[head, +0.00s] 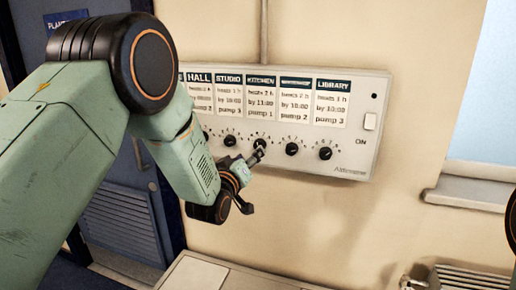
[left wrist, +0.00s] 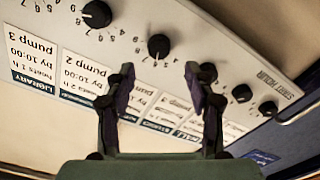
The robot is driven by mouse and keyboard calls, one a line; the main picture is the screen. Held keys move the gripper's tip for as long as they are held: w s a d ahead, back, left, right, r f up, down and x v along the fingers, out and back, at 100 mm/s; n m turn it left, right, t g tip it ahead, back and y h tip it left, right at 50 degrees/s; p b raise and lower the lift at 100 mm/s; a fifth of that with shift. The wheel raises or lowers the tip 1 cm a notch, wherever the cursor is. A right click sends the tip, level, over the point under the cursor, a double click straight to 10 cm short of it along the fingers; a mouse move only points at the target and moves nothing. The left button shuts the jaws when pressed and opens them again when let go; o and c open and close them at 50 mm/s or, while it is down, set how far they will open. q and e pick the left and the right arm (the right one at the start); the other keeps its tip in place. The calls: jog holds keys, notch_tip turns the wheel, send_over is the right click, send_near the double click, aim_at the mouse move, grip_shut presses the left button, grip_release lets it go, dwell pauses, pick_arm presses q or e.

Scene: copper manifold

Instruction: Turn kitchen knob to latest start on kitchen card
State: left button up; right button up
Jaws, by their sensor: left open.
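The kitchen card (head: 261,101) on the wall panel reads "by 11:00" and a pump line; its heating hours are small and blurred. The black kitchen knob (head: 259,143) is below it, on a numbered dial. My left gripper (head: 257,154) is at this knob from below, open and empty. In the left wrist view the panel is upside down. The kitchen knob (left wrist: 159,46) shows there just beyond and between the two spread fingertips of the left gripper (left wrist: 160,72). I cannot tell whether they touch it or exactly where its pointer stands. My right gripper is out of view.
Neighbouring knobs sit close on both sides: the studio knob (head: 230,140) and the workshop knob (head: 292,149). My left arm hides the panel's left end. Bare wall lies below the panel.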

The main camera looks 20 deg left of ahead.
aim_at(257, 146)
pick_arm(q)
jog(key=w+p, duration=0.1)
jog(key=w, duration=0.5)
jog(key=shift+w, duration=0.15)
jog(key=shift+s+r, duration=0.1)
jog(key=shift+s, duration=0.1)
jog(key=shift+d, duration=0.15)
jog(key=shift+w+d, duration=0.1)
jog(key=shift+w, duration=0.2)
jog(key=c, duration=0.4)
jog(key=shift+s, duration=0.1)
jog(key=c, duration=0.7)
